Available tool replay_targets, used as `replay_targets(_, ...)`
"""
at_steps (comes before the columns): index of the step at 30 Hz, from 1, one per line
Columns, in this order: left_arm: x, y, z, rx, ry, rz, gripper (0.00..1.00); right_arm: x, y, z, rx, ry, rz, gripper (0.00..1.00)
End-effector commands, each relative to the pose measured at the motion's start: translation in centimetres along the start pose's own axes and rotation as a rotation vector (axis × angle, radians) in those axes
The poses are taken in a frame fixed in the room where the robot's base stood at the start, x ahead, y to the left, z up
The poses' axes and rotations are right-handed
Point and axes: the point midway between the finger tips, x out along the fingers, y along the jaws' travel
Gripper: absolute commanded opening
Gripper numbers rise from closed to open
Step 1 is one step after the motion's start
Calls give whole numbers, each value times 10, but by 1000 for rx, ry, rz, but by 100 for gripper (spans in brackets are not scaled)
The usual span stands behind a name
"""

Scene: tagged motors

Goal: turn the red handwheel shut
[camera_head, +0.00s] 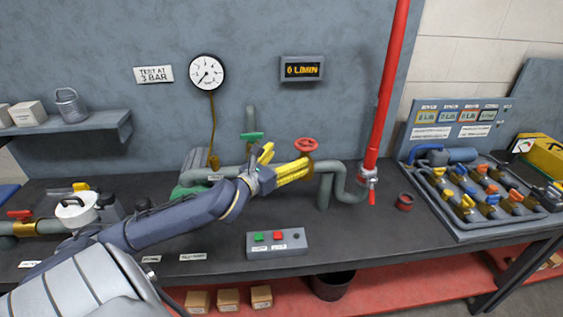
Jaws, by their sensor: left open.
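The red handwheel (306,145) sits on the grey-green pipe on the bench, left of the tall red pipe. My left gripper (287,158) reaches in from the left and is open, its yellow fingers spread apart. One finger points up toward the back, left of the wheel; the other reaches right, just below the wheel's rim. I cannot tell whether it touches the wheel or its stem. Nothing shows held between the fingers. The gripper hides part of the pipe behind it. My right gripper is not in view.
A green-handled valve (252,136) stands just behind my left gripper. The red pipe (382,90) rises to the right. A button box (276,243) lies in front. A gauge (206,72) and an L/MIN display (302,69) hang on the wall. A valve tray (480,195) stands right.

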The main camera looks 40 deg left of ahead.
Motion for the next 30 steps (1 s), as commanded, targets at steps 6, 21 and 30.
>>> replay_targets(6, -16, 0, -1, 0, 2, -1, 91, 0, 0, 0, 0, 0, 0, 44)
replay_targets(21, -23, 0, -1, -1, 2, -1, 91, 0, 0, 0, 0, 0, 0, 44)
replay_targets(30, -16, -8, 12, -49, -41, 0, 91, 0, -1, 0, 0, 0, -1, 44)
